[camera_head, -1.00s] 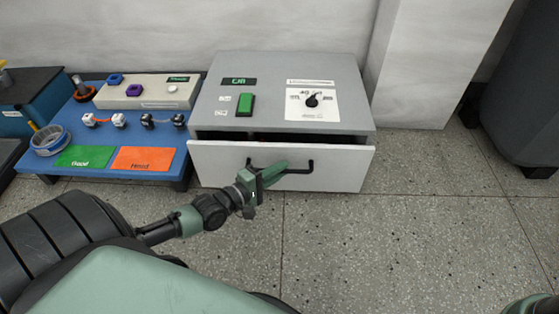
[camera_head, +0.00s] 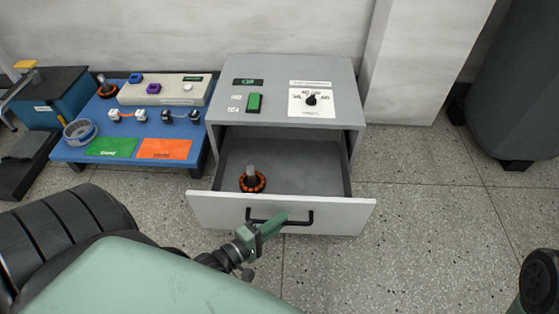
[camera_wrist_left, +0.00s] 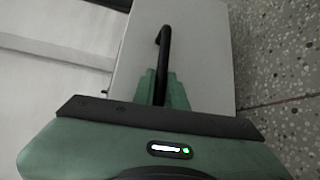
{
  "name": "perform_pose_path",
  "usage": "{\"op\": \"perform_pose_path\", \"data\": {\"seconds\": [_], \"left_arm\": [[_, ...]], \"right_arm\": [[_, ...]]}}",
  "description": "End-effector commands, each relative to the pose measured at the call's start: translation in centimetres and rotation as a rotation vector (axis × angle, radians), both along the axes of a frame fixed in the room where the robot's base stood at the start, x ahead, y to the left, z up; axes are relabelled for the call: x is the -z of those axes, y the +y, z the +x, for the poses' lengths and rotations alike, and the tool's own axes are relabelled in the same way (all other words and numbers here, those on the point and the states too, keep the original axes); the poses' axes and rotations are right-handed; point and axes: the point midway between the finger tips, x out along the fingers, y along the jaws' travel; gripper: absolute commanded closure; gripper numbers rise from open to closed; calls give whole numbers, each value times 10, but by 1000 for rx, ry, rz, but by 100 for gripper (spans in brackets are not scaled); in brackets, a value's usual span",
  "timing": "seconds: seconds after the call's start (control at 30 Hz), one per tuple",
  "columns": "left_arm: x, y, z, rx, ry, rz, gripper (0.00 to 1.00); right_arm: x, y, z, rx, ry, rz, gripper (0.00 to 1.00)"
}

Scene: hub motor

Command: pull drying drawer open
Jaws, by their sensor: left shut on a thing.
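The drying drawer (camera_head: 340,214) has a pale front with a black bar handle (camera_head: 303,217) and is pulled well out of its grey cabinet (camera_head: 340,135). Inside it, at the left, an orange and black motor part with a grey shaft (camera_head: 252,181) stands upright. My left gripper (camera_head: 272,224) is shut on the handle. In the left wrist view the green fingers (camera_wrist_left: 161,90) close around the black handle (camera_wrist_left: 165,45).
A blue table (camera_head: 70,150) left of the cabinet holds a grey control box (camera_head: 165,92), a tape-like ring (camera_head: 80,132), small parts, and green (camera_head: 112,147) and orange (camera_head: 164,149) mats. The floor (camera_head: 440,220) right of the drawer is clear.

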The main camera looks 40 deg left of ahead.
Motion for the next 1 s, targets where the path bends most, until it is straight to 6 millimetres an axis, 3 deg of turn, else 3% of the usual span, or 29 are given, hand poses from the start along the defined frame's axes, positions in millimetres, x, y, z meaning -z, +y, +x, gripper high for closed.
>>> {"op": "perform_pose_path", "data": {"seconds": [0.57,0.6,0.67,1.0], "left_arm": [[1,-3,-7,-1,1,0,100],[1,-3,-7,-1,1,0,82],[1,-3,-7,-1,1,0,66],[-2,-4,-6,0,0,0,66]], "right_arm": [[2,0,3,-1,14,1,100],[2,0,3,-1,14,1,100],[2,0,3,-1,14,1,100],[1,0,3,-1,14,1,100]]}}
